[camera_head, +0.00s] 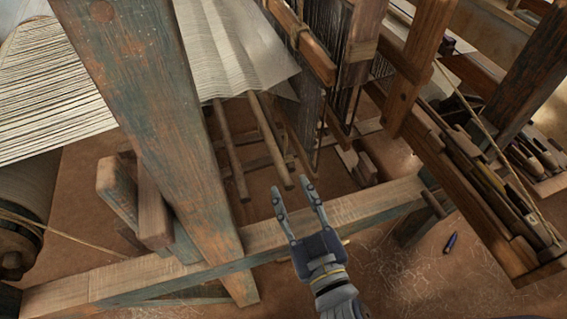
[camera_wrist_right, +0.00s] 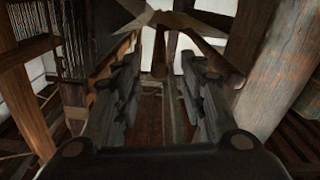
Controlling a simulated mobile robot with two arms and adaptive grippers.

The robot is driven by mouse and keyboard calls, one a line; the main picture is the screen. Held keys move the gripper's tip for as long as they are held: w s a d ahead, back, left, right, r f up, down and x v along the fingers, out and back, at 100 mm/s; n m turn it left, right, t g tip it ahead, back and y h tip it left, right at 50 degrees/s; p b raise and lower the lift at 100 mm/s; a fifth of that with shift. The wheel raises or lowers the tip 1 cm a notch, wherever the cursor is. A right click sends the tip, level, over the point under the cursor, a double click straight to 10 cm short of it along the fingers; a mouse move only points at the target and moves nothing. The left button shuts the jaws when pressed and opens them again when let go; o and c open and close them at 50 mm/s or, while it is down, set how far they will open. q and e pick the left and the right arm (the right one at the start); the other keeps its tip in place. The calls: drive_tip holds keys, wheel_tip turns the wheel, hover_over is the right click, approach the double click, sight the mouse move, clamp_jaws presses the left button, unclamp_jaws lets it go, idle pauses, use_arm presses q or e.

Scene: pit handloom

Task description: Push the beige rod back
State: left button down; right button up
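Two light brown wooden rods stick out below the cloth in the head view: a left rod (camera_head: 231,155) and a right rod (camera_head: 270,140). I cannot tell which is the beige rod. My right gripper (camera_head: 292,187) is open and empty, its fingertips just short of the right rod's near end. In the right wrist view its fingers (camera_wrist_right: 155,88) stand apart with nothing between them. Two rods show beyond the fingers there, one upright (camera_wrist_right: 160,52) and one slanted (camera_wrist_right: 213,58). My left gripper is not in view.
A thick worn post (camera_head: 155,120) stands left of the rods. A low wooden beam (camera_head: 150,272) runs across below my gripper. Cloth (camera_head: 235,50) hangs above. A trough with tools (camera_head: 480,180) is at right, and a blue pen (camera_head: 450,243) lies on the floor.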

sight(284, 171)
drive_tip(key=p+x, duration=0.2)
drive_tip(key=x, duration=0.4)
drive_tip(key=shift+w, duration=0.1)
drive_tip(key=shift+w+a, duration=0.25)
drive_tip(key=shift+w, duration=0.45)
clamp_jaws()
